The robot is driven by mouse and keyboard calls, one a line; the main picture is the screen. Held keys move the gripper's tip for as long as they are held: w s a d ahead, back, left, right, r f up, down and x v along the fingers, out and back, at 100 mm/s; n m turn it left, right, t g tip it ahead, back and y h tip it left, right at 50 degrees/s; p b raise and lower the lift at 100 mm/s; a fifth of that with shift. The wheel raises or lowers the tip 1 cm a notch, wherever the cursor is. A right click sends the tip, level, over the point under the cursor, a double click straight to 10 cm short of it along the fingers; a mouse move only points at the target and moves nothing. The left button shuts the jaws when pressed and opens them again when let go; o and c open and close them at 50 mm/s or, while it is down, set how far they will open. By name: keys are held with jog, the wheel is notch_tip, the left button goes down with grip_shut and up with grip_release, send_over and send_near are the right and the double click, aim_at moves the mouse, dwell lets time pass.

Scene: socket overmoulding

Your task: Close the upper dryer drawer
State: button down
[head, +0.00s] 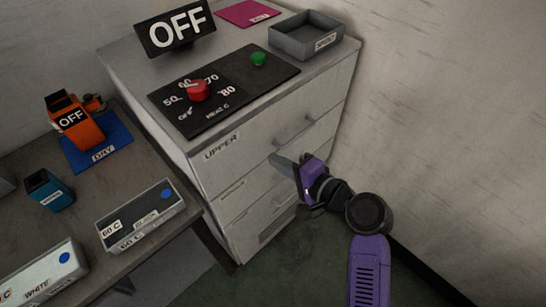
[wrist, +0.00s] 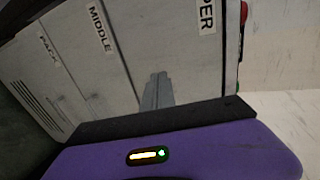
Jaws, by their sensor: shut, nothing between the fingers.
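The grey-white dryer cabinet (head: 125,62) stands at the centre of the head view. Its upper drawer (head: 240,158) carries an UPPER label and a bar handle (head: 294,130); its front looks flush with the cabinet. In the wrist view, part of the upper drawer (wrist: 178,50) shows with its label cut off at the top. My gripper (head: 283,162) is shut and empty, with its fingers pointing at the drawer fronts, below the upper handle. In the wrist view the closed fingertips (wrist: 157,78) lie over the drawer front; I cannot tell whether they touch it.
Lower drawers, including the one labelled MIDDLE (wrist: 102,35), look shut. On the cabinet top are a control panel with a red knob (head: 199,90), a green button (head: 258,59), an OFF display (head: 176,28) and a grey tray (head: 301,49). A side table (head: 88,218) stands left; a wall is right.

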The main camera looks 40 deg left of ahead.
jog(key=v, duration=0.8)
jog(key=shift+d, duration=0.3)
